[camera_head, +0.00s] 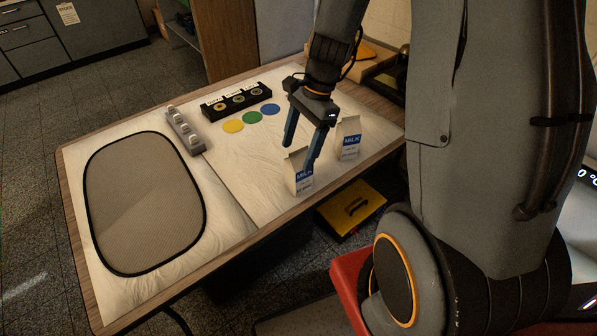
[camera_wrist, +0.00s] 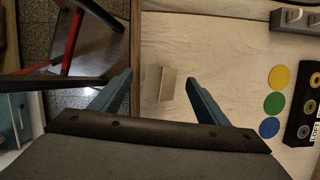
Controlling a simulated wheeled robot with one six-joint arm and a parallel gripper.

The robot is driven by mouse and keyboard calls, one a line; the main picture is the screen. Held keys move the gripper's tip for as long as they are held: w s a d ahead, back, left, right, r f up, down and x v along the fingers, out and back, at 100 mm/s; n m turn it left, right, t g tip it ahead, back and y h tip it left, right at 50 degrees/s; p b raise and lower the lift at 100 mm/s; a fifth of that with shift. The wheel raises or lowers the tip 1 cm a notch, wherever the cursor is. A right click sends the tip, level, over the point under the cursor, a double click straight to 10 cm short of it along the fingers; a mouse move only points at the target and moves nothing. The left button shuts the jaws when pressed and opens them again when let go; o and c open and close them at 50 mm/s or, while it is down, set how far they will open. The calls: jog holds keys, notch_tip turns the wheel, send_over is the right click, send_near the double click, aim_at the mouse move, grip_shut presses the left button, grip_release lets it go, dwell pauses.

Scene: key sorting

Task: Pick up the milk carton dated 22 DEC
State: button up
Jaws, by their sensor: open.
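Two white milk cartons with blue MILK labels stand upright on the table. The nearer carton (camera_head: 297,181) is by the front edge, and the other carton (camera_head: 348,151) is to its right and farther back. Their dates are too small to read. My gripper (camera_head: 298,157) points down at the nearer carton, with its blue fingers apart and one finger partly covering that carton in the head view. In the wrist view, one carton (camera_wrist: 168,84) shows between the open fingertips (camera_wrist: 159,77). I cannot tell which carton this is, and the other is not visible there.
A black key rack (camera_head: 237,98) stands behind yellow (camera_head: 233,126), green (camera_head: 252,118) and blue (camera_head: 271,109) discs. A grey holder (camera_head: 185,131) and a black-rimmed mat (camera_head: 145,200) lie left. A yellow case (camera_head: 352,207) is below the table's front edge.

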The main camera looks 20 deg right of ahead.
aim_at(295, 163)
jog(key=shift+p+x, duration=0.55)
jog(key=shift+x, duration=2.05)
jog(key=shift+w+d, duration=0.15)
jog(key=c, duration=1.6)
